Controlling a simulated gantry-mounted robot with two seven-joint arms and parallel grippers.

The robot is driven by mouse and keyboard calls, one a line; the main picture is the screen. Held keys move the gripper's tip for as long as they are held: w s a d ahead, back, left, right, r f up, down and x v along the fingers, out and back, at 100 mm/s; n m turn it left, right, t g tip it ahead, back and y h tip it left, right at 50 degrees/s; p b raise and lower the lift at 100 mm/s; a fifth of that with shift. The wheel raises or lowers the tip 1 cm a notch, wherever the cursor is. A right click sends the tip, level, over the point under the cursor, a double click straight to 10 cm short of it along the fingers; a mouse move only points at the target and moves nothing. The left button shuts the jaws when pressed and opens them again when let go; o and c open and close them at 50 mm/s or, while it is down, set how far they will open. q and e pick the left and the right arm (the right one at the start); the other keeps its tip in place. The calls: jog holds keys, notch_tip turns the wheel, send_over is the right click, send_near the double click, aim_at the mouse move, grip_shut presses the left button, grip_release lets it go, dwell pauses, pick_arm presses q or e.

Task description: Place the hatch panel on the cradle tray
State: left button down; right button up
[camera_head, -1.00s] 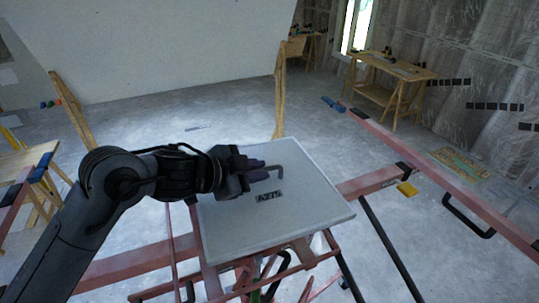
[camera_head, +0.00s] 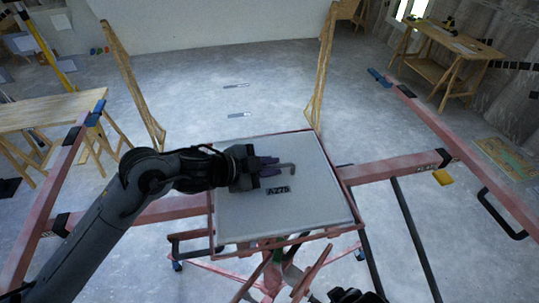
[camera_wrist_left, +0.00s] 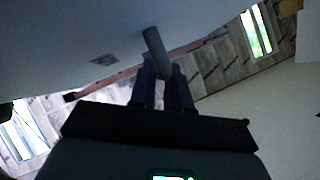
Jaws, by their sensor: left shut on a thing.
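The hatch panel (camera_head: 300,205) is a flat pale grey square with a dark label reading A275 and a bent handle (camera_head: 288,168). My left gripper (camera_head: 268,167) is shut on the handle; the left wrist view shows its fingers (camera_wrist_left: 162,88) around the handle's dark bar (camera_wrist_left: 155,45). The red-framed cradle tray (camera_head: 212,222) shows as a thin rim along the panel's left, right and front edges. The panel lies over the tray, nearly lined up with it; whether it rests on it or hovers just above I cannot tell.
Red beams run beside the tray, on the right (camera_head: 400,170) and on the left (camera_head: 140,212). A yellow block (camera_head: 443,177) sits by the right beam. Wooden tables stand at the left (camera_head: 45,112) and back right (camera_head: 450,50). The floor behind the panel is mostly open.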

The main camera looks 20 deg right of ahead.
pick_arm(q)
jog(key=shift+f, duration=0.1)
jog(key=c, duration=1.4)
grip_release()
jog(key=shift+f, duration=0.25)
jog(key=o, duration=0.3)
jog(key=shift+r, duration=0.1)
jog(key=b+v, duration=0.3)
jog(key=v, duration=0.7)
jog(key=shift+a, duration=0.25)
jog(key=shift+v, duration=0.75)
jog(key=shift+r, duration=0.1)
jog(key=shift+s, duration=0.1)
